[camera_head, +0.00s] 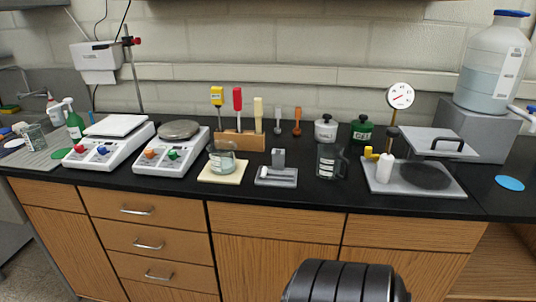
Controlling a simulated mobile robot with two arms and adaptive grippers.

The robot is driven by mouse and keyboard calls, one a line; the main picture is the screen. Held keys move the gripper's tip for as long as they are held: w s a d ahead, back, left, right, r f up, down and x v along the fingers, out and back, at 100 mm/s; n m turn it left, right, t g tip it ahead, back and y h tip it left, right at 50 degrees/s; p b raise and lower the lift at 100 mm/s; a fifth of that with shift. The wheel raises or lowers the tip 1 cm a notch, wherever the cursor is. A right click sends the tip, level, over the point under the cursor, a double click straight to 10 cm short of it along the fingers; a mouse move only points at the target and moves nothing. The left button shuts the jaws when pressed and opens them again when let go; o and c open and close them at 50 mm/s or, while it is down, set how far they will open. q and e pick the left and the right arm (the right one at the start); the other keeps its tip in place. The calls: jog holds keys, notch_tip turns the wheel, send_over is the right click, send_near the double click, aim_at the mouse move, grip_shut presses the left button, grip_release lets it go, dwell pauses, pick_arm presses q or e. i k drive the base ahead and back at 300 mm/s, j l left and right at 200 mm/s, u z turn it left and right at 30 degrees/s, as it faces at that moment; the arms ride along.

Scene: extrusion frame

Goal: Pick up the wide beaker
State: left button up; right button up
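A wide clear glass beaker (222,163) stands upright on a cream square pad (210,178) near the front of the black bench top, left of the middle. Its rim and walls are partly see-through, and it appears to hold some pale contents. Neither gripper shows in the head view. A black ribbed part of my own body is at the bottom edge, apart from the bench.
A press-like device (420,175) and a large carboy (492,70) are farther right.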

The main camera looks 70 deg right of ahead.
aim_at(223, 158)
jog(key=z, duration=1.8)
